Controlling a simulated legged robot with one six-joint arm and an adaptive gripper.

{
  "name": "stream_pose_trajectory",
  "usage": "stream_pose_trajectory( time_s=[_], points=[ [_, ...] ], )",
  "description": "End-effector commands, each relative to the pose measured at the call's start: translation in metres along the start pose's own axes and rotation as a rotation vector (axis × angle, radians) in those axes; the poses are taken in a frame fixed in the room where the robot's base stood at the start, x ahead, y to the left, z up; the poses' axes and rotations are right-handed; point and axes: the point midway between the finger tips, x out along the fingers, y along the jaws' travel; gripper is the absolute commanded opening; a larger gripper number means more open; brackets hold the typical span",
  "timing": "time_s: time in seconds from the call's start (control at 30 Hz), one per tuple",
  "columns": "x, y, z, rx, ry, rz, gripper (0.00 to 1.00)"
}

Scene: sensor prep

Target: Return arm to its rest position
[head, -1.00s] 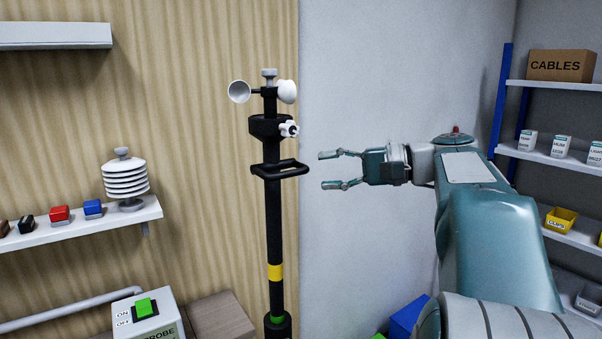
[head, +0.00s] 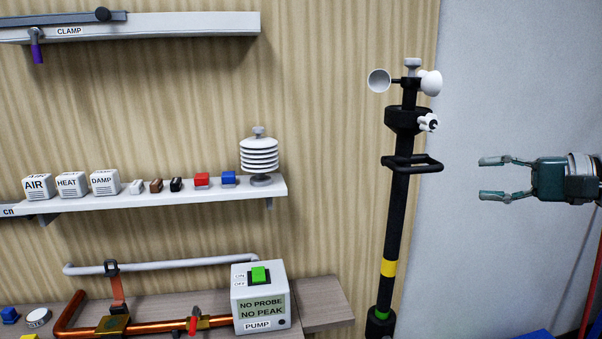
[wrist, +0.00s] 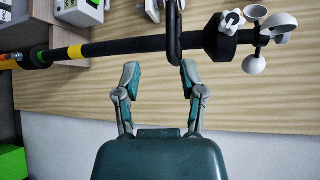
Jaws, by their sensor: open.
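My gripper (head: 508,178) is at the right of the head view, open and empty, with its fingers pointing left. It stands a short way right of the black sensor mast (head: 397,235) and appears apart from it. In the wrist view my gripper (wrist: 160,85) is open, its fingers pointing at the mast (wrist: 125,46), whose loop handle (wrist: 174,30) lies just beyond the fingertips. Most of my arm is outside the head view.
White cups (head: 378,81) top the mast. A wall shelf (head: 160,200) holds labelled boxes, small blocks and a white louvred sensor (head: 259,155). A pump box (head: 261,298) and copper pipe (head: 75,312) are on the bench (head: 325,314). A clamp rail (head: 190,25) is above.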

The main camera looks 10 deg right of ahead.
Motion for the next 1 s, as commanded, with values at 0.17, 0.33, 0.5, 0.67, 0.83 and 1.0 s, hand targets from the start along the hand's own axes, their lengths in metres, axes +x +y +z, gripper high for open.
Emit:
stream_pose_trajectory(
  time_s=[0.17, 0.33, 0.5, 0.67, 0.83, 1.0],
  points=[
    [0.074, 0.046, 0.042, -0.011, -0.001, 0.246, 0.52],
    [0.119, 0.111, 0.089, -0.116, 0.010, 0.524, 0.52],
    [0.134, 0.176, 0.132, -0.324, 0.013, 0.776, 0.52],
    [0.131, 0.231, 0.160, -0.603, 0.005, 0.967, 0.52],
    [0.124, 0.270, 0.174, -0.903, -0.007, 1.083, 0.52],
    [0.122, 0.283, 0.177, -1.043, -0.011, 1.117, 0.52]
  ],
)
